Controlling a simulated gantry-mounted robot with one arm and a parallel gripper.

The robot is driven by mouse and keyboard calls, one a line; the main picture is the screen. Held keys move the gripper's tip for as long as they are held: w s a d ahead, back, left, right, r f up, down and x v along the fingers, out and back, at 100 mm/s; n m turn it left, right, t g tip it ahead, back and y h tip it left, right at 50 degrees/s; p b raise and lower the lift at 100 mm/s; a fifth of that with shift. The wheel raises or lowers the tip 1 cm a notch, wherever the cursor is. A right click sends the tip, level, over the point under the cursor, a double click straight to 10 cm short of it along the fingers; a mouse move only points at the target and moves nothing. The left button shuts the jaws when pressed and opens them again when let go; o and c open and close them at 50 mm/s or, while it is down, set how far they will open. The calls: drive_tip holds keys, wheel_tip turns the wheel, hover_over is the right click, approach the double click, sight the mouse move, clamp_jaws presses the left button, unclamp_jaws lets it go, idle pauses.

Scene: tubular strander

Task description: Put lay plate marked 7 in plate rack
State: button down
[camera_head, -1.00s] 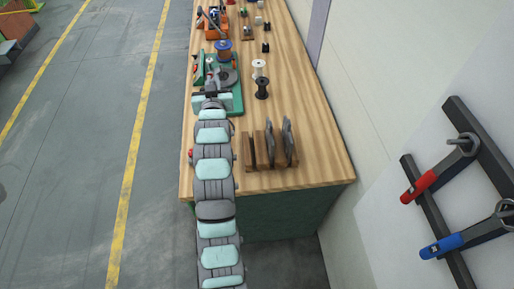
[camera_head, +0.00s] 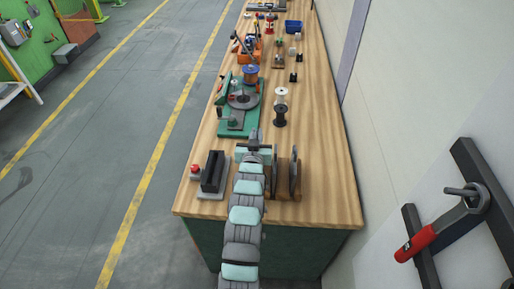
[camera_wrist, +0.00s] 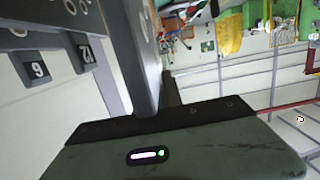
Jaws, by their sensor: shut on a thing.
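The wooden plate rack (camera_head: 285,193) stands near the bench's front edge in the head view, with grey plates (camera_head: 294,172) upright in it. My arm hides its left part. My gripper (camera_head: 254,139) is at the rack's far left side in the head view. In the wrist view a grey flat piece (camera_wrist: 140,60), seen nearly edge-on, rises from my gripper's dark palm; it looks like the held lay plate. No 7 can be read on it. Left of it, dark parts carry tags that look like 6 (camera_wrist: 38,69) and 12 (camera_wrist: 86,52).
A black slotted block with a red button (camera_head: 212,172) stands left of my arm. Beyond are a green-based fixture with a grey disc (camera_head: 242,101), a black spool (camera_head: 280,116) and a white spool (camera_head: 281,95). The wall is at right. Bench right of the rack is clear.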

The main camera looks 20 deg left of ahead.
drive_tip(key=shift+f, duration=3.1)
drive_tip(key=shift+w, duration=0.1)
drive_tip(key=shift+f, duration=0.15)
drive_tip(key=c, duration=1.5)
unclamp_jaws()
drive_tip(key=shift+f, duration=0.1)
